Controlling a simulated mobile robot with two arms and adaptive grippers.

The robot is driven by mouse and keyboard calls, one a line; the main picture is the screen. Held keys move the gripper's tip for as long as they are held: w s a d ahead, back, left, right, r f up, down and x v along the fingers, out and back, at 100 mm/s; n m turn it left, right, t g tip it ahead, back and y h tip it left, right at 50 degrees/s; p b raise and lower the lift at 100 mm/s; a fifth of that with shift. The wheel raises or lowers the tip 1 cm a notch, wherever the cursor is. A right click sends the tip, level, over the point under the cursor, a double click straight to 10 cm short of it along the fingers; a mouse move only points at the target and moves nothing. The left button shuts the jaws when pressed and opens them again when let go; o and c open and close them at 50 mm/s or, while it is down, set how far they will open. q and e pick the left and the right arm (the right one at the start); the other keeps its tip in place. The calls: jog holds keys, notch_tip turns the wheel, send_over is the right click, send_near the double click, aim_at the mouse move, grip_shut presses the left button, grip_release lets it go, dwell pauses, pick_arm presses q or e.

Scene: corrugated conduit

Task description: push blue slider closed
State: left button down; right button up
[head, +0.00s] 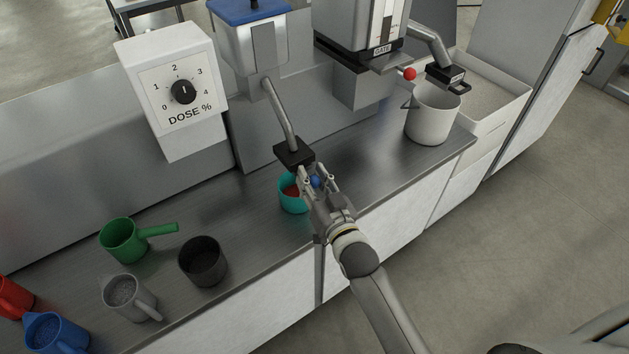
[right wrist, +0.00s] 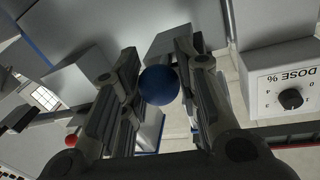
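The blue slider's round knob (head: 315,182) shows beside the black block (head: 293,152) at the end of the spout under the blue-lidded hopper (head: 250,45). My right gripper (head: 316,176) is at the knob, one finger on each side of it. In the right wrist view the blue knob (right wrist: 159,85) sits between the fingers, which are apart. I cannot tell whether a finger touches it. The slider's plate and how far it stands out are mostly hidden. A teal cup (head: 285,200) with reddish contents stands below the spout, partly behind the gripper. My left gripper is not in view.
A dose dial box (head: 180,92) stands left of the hopper. Green (head: 118,240), black (head: 203,262), grey (head: 128,298), blue (head: 55,333) and red (head: 12,297) cups stand on the left counter. A white bucket (head: 432,115) and red knob (head: 409,74) are at the right.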

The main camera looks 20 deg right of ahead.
jog(key=o, duration=0.3)
jog(key=shift+w+a+f, duration=0.1)
jog(key=shift+w, duration=0.05)
jog(key=shift+o, duration=0.2)
jog(key=shift+s, duration=0.2)
jog(key=s+d, duration=0.2)
jog(key=s, duration=0.9)
jog(key=shift+s, duration=0.3)
